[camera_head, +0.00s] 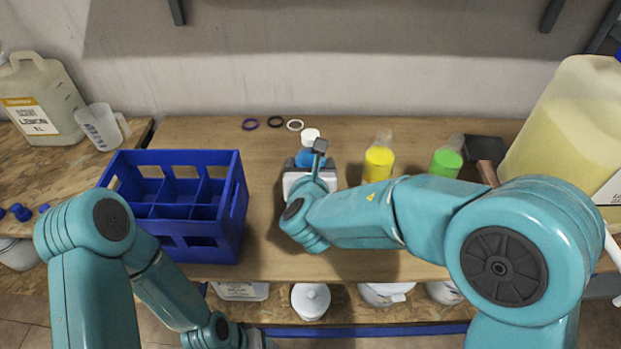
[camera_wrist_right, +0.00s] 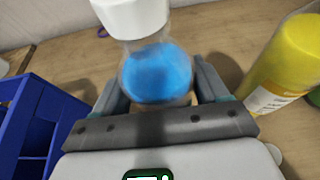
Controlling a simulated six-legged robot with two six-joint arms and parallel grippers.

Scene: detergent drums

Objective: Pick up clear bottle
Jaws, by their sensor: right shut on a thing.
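A clear bottle (camera_head: 305,157) with blue contents and a white cap stands upright near the middle of the wooden table. In the right wrist view the clear bottle (camera_wrist_right: 155,73) is between the two fingers, its cap toward the top edge. My right gripper (camera_head: 310,165) is shut on it; in the right wrist view the gripper (camera_wrist_right: 160,88) has one finger on each side of the bottle. The bottle's lower part is hidden by the gripper body. My left arm hangs low at the left, and its fingers are not visible.
A blue divided crate (camera_head: 231,220) stands left of the bottle. A yellow bottle (camera_head: 378,164) and a green bottle (camera_head: 446,162) stand to the right, then a large yellowish jug (camera_head: 565,125). Several rings lie behind; white containers sit on the shelf below.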

